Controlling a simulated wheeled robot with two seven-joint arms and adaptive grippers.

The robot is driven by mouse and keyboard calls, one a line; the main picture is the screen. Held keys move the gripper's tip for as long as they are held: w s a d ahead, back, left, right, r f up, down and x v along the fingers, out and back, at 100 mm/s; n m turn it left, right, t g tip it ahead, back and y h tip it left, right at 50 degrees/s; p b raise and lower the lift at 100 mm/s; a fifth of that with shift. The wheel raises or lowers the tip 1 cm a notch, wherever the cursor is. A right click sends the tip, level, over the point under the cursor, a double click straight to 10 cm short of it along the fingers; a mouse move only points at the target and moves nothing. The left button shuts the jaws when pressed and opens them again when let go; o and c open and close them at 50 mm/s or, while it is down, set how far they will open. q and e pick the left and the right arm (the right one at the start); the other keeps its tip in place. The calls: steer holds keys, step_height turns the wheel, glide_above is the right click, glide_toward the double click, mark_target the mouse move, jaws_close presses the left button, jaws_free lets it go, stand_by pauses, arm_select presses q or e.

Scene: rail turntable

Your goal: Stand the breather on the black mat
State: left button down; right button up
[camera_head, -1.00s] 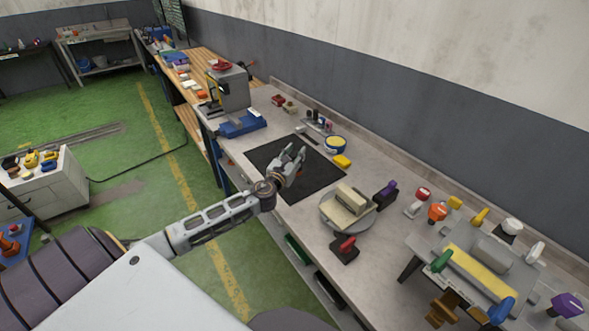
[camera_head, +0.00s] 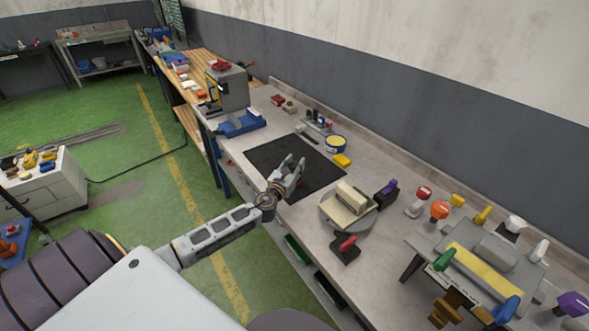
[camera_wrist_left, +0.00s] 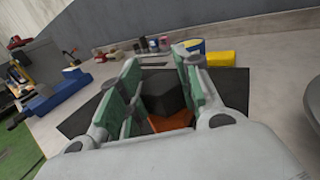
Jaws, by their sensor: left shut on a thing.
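The breather, a dark block with an orange part, shows in the left wrist view (camera_wrist_left: 168,96) between my left gripper's green-padded fingers (camera_wrist_left: 155,80). My left gripper (camera_head: 295,168) is shut on it. In the head view the gripper hangs over the near right part of the black mat (camera_head: 270,155), and its fingers mostly hide the breather. The mat also shows on both sides of the fingers in the left wrist view (camera_wrist_left: 233,90). I cannot tell whether the breather touches the mat. My right gripper is not in view.
A yellow block (camera_head: 342,160) and a blue-and-yellow tin (camera_head: 335,144) stand just behind the mat. A round grey plate with a cream block (camera_head: 350,198) is to the right. A grey-and-blue press (camera_head: 232,100) stands to the left. The mat's far left part is clear.

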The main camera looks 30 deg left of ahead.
arm_select(q)
steer(key=shift+f, duration=0.5)
steer(key=shift+f, duration=0.1)
steer(key=c, duration=1)
jaws_free()
steer(key=shift+s, duration=0.1)
steer(key=shift+s+d+b, duration=0.25)
steer(key=shift+s+d, duration=0.05)
steer(key=shift+s, duration=1.65)
steer(key=shift+s+d+b, duration=0.2)
steer(key=shift+s+d, duration=0.05)
steer(key=shift+s, duration=1.65)
steer(key=shift+s+d+b, duration=0.25)
steer(key=shift+s+d, duration=0.05)
steer(key=shift+s, duration=1.65)
